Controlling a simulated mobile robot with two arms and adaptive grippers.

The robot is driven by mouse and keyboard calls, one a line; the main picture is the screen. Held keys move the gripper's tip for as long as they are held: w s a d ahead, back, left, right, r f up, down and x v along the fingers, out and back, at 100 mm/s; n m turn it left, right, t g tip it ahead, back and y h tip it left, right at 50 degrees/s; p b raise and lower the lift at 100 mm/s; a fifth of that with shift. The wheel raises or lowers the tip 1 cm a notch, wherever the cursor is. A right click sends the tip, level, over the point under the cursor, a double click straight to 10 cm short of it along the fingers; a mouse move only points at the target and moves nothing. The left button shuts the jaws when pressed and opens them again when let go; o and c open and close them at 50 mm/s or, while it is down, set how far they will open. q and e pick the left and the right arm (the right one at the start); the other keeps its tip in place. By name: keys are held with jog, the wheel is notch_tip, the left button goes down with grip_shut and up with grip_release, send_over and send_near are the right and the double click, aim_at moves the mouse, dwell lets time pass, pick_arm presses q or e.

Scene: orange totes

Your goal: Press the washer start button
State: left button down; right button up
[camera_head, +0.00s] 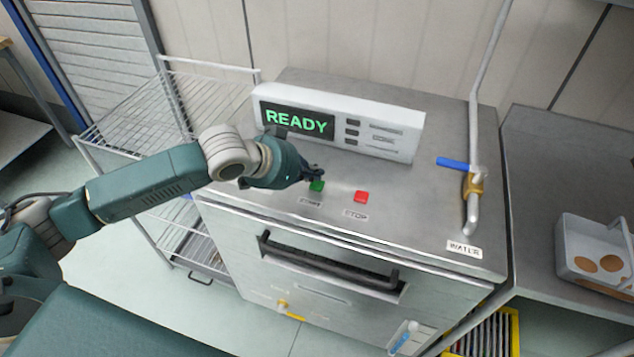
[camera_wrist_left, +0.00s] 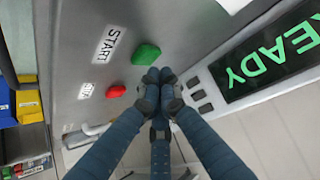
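The washer (camera_head: 360,215) is a steel unit with a white panel whose display (camera_head: 297,122) reads READY in green. The green start button (camera_head: 317,186) sits on its top behind the START label, left of the red stop button (camera_head: 361,197). My left gripper (camera_head: 315,175) is just behind the green button, its fingers together and empty. In the left wrist view the fingertips (camera_wrist_left: 160,76) are beside the green button (camera_wrist_left: 146,54), between it and the display panel. I cannot tell whether they touch it. My right gripper is not in view.
A blue-handled water tap (camera_head: 472,182) rises at the washer's right. A black handle bar (camera_head: 325,262) crosses the washer's front. A wire rack (camera_head: 160,100) stands at left. A white caddy (camera_head: 590,245) with round brown items sits on the right counter.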

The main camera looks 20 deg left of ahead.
pick_arm(q)
jog(key=shift+f, duration=0.15)
jog(key=shift+f, duration=0.15)
jog(key=shift+f, duration=0.55)
dwell(0.7)
jog(key=shift+r+p, duration=0.9)
jog(key=shift+p, duration=0.35)
